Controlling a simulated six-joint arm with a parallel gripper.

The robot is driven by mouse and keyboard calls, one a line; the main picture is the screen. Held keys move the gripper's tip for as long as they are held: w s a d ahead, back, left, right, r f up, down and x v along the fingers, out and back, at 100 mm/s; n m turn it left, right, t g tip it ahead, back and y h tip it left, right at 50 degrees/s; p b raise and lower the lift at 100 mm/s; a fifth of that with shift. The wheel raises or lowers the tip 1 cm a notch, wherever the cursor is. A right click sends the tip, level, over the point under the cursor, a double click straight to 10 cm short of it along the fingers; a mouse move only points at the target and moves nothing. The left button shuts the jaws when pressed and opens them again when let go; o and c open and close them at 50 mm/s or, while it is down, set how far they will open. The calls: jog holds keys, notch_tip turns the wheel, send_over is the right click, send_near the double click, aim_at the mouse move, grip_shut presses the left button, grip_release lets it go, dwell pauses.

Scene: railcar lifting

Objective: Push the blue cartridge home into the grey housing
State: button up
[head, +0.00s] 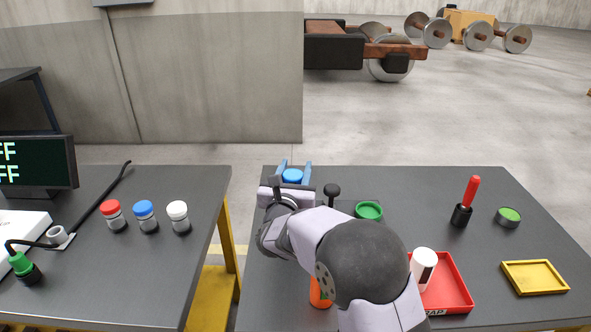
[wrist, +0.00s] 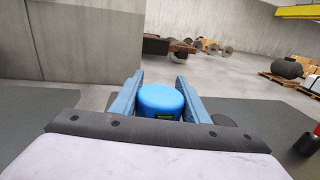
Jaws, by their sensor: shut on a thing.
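The blue cartridge (wrist: 160,100), round with a smooth top and a small dark patch with green marking on its side, is between the two blue fingers of my gripper (wrist: 160,92) in the wrist view. My gripper is shut on it. In the head view, the top of the cartridge (head: 292,176) shows between the fingertips (head: 295,172), near the far left edge of the right table. Its lower part is hidden. I cannot clearly make out the grey housing; my arm covers much of that area.
Right of my gripper are a black knob (head: 331,190) and a green ring (head: 369,211). A red tray (head: 458,288) holds a white cylinder (head: 424,264). A red-handled tool (head: 467,200), green-topped tin (head: 508,217) and yellow tray (head: 534,277) stand right. An orange object (head: 319,294) is partly hidden.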

jog(key=shift+f+b, duration=0.95)
jog(key=shift+b, duration=0.05)
jog(key=o, duration=1.3)
jog(key=shift+s+a+b, duration=0.2)
jog(key=shift+s+b, duration=0.05)
jog(key=shift+s, duration=0.95)
jog(key=shift+s+a+b, duration=0.15)
jog(key=shift+s+b, duration=0.05)
jog(key=shift+s, duration=1.05)
jog(key=shift+s+a+b, duration=0.2)
jog(key=shift+s+b, duration=0.05)
jog(key=shift+s, duration=0.95)
jog(key=shift+r, duration=0.15)
